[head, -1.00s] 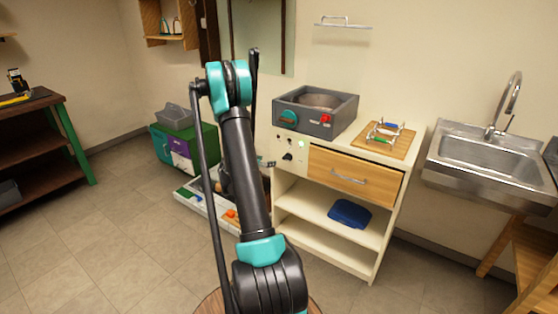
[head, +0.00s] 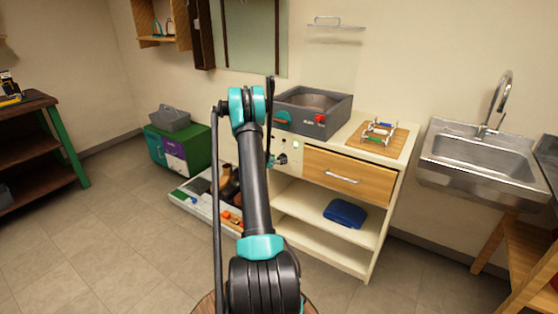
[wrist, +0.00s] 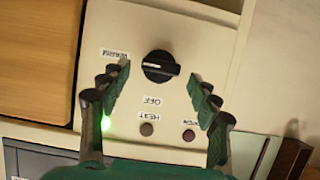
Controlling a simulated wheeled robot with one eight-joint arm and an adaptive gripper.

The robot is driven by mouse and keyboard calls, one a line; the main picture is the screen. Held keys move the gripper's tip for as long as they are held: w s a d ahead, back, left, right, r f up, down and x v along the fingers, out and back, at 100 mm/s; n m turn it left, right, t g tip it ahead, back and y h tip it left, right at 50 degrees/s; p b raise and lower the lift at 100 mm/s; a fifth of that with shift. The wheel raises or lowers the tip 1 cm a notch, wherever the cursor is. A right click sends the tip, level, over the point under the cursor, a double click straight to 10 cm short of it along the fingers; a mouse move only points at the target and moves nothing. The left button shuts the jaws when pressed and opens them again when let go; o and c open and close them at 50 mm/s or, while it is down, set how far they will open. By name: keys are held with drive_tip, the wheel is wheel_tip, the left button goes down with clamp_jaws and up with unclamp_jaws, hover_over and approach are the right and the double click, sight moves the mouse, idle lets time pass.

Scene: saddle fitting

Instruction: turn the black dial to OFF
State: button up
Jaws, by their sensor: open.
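The black dial (wrist: 160,66) sits on a cream control panel (wrist: 215,45) in the wrist view. In the head view my gripper (head: 275,159) is at the panel, partly hidden by my arm.
Below the dial in the wrist view are two round buttons (wrist: 147,129) and a lit green lamp (wrist: 105,123). In the head view a grey box with a red knob (head: 312,110) stands above the panel. A wooden drawer (head: 345,177) is at its right.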

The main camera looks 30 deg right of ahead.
drive_tip(key=shift+w+d+f, duration=0.2)
drive_tip(key=shift+d+f, duration=0.05)
drive_tip(key=shift+d, duration=0.25)
drive_tip(key=c, duration=1.2)
drive_tip(key=shift+o, duration=0.2)
